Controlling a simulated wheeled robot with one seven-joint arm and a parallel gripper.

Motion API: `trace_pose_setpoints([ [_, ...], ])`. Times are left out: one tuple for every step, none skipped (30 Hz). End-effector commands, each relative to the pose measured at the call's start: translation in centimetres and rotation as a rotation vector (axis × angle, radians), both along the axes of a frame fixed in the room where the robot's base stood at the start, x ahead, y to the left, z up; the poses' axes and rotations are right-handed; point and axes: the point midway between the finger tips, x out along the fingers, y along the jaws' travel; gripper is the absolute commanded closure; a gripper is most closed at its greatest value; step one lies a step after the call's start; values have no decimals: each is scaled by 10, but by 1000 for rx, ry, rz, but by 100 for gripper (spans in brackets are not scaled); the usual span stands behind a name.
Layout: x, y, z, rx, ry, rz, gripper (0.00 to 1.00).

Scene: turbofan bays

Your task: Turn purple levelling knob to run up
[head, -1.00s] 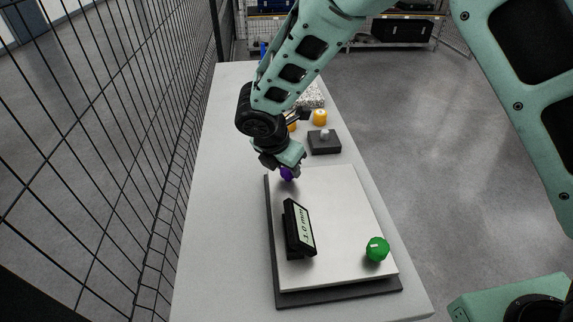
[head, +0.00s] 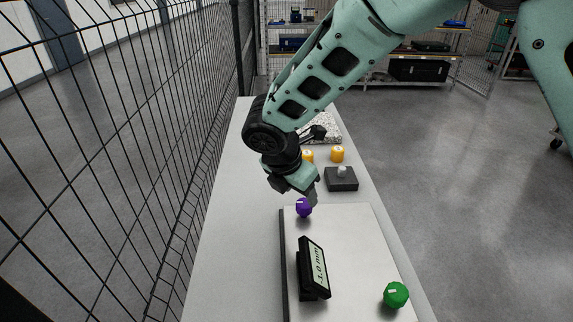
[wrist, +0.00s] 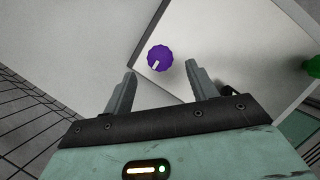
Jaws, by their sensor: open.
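The purple knob (head: 304,207) stands at the far left corner of a white plate (head: 350,240). It also shows in the wrist view (wrist: 160,59), with a white mark on its lower left. My gripper (head: 308,196) is just above and behind the knob in the head view. In the wrist view its two fingers (wrist: 158,82) are apart, and the knob sits beyond the fingertips, roughly between their lines, not gripped. A black display (head: 313,268) stands tilted on the plate; its reading is too small to read surely.
A green knob (head: 396,295) is at the plate's right side. A dark block with a light knob (head: 342,178) and yellow cylinders (head: 337,154) stand behind the plate. A wire mesh fence (head: 130,150) runs along the left. The table's left strip is clear.

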Motion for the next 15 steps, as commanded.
trace_pose_setpoints([
  [-3,4,12,5,-5,3,43],
  [-5,6,18,4,-4,1,43],
  [-7,9,27,4,-6,1,43],
  [-9,11,34,3,-5,1,43],
  [-11,13,40,4,-4,1,43],
  [-14,16,49,3,-5,2,43],
  [-16,17,55,3,-4,1,43],
  [-18,19,61,4,-4,1,43],
  [-20,21,69,3,-4,2,43],
  [-22,23,75,3,-4,2,43],
  [-23,24,80,3,-3,1,43],
  [-26,26,86,3,-2,2,43],
  [-27,27,91,2,-2,1,43],
  [-27,28,95,2,-3,2,43],
  [-29,29,99,1,-3,1,43],
])
